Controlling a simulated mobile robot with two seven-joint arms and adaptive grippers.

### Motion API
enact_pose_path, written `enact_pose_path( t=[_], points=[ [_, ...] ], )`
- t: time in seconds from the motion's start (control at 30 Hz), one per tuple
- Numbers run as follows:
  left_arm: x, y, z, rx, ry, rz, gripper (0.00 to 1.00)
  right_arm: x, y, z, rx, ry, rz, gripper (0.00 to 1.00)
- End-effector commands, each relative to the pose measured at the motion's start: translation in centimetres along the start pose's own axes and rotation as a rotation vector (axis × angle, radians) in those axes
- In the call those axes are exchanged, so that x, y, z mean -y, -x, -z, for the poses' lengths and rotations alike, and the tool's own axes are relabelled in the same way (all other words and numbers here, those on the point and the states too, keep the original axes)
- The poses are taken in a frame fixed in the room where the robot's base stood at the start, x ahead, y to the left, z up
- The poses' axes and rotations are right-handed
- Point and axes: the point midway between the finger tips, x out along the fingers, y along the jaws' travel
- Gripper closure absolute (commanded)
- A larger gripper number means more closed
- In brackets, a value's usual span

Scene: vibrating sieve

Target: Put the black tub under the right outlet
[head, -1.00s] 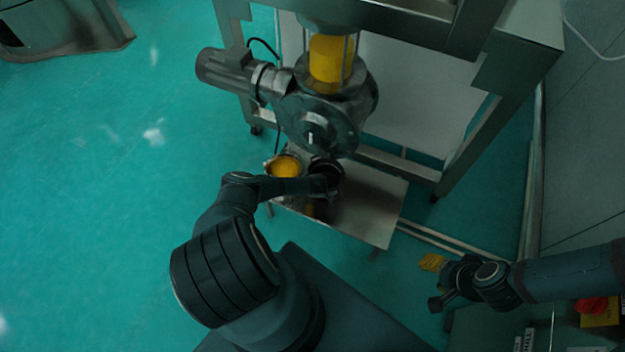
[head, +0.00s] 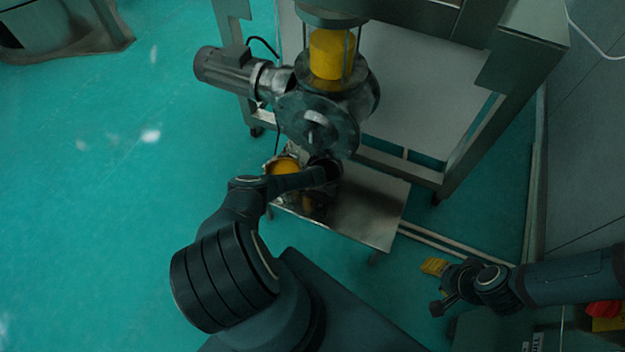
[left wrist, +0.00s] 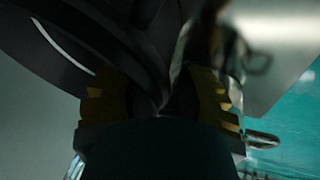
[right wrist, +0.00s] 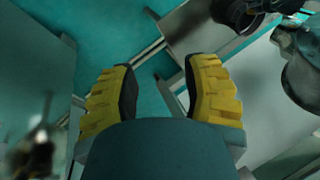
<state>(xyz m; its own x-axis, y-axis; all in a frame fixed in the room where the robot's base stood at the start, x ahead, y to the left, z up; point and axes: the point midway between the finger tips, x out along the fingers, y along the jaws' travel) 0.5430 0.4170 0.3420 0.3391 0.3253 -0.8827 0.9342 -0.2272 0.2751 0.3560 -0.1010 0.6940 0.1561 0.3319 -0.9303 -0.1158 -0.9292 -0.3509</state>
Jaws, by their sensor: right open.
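In the left wrist view, a dark curved rim lies over and between the yellow-padded fingers of my left gripper (left wrist: 160,105). That view is too dark to tell whether they are closed on it. My right gripper (head: 438,286) is open and empty, far right of the shelf; its spread fingers show in the right wrist view (right wrist: 162,92).
The metal shelf (head: 365,205) has bare room at its right. The machine housing (head: 318,122) and motor (head: 228,70) hang close above the left arm's end. Frame legs (head: 460,165) stand at the right. The green floor at the left is clear.

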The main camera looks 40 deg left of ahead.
Motion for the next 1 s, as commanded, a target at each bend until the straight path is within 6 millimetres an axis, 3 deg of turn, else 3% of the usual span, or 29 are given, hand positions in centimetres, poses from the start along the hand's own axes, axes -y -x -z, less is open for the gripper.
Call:
enact_pose_path(
  t=[0.37,0.8,1.0],
  points=[
    [0.0,0.5,0.2,-0.001,0.001,0.001,0.66,0.1,0.3,0.0,0.001,0.0,0.0,0.53],
    [-0.2,8.5,0.4,-0.001,-0.005,-0.002,0.66,1.9,5.1,-0.4,0.023,-0.004,0.001,0.53],
    [-0.2,11.2,0.3,-0.001,-0.003,-0.002,0.66,2.3,6.2,-0.5,0.029,-0.005,0.001,0.53]
  ],
)
